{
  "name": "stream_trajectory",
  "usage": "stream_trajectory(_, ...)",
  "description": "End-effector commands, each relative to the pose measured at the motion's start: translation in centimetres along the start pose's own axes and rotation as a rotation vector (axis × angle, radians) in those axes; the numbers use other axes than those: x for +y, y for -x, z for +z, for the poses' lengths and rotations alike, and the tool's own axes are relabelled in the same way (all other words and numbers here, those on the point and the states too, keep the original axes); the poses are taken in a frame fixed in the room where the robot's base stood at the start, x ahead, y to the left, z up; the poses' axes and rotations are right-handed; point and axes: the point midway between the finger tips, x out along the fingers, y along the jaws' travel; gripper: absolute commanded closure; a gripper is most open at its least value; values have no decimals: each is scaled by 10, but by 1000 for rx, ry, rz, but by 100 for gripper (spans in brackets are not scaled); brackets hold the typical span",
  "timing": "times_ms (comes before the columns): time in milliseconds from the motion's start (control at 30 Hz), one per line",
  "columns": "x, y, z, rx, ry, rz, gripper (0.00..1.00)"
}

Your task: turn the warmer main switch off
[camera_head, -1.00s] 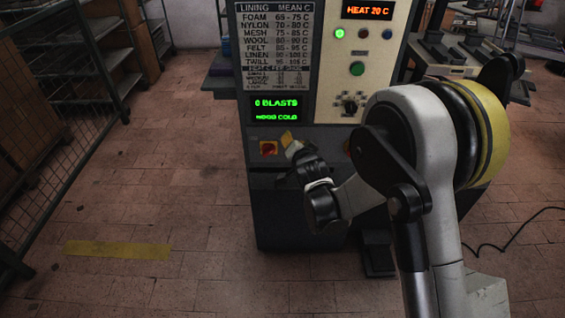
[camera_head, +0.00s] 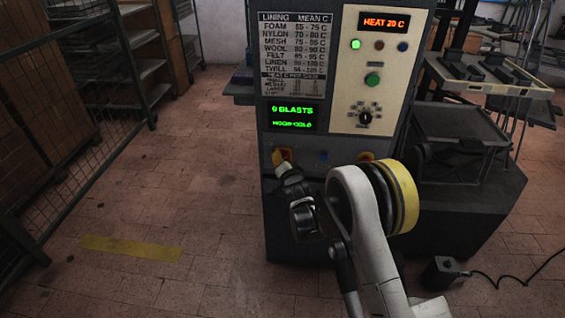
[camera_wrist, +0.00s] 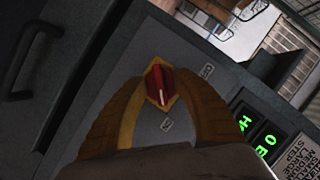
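The main switch, a red knob (camera_wrist: 160,86) on a yellow plate, sits on the grey panel in the wrist view. A pale mark on the knob lies toward the lower of two small labels, whose text I cannot read surely. My gripper (camera_wrist: 159,78) is open, with one yellow-brown finger on each side of the knob; I see no clear contact. In the head view my gripper (camera_head: 282,157) is at the left of the machine's lower panel and hides most of the switch. The green lamp (camera_head: 355,44) on the machine is lit.
The machine (camera_head: 285,210) carries a lit heat display (camera_head: 383,21), a green blasts display (camera_head: 292,116), a selector knob (camera_head: 365,117) and a second yellow-plated control (camera_head: 366,156), partly behind my arm. A mesh rack (camera_head: 60,160) stands left. Open tiled floor lies between.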

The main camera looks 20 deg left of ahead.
Motion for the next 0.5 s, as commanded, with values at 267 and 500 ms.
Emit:
stream_trajectory(267, 0, -7, -1, 0, 0, 0, 67)
stream_trajectory(500, 0, -6, -1, 0, 0, 0, 100)
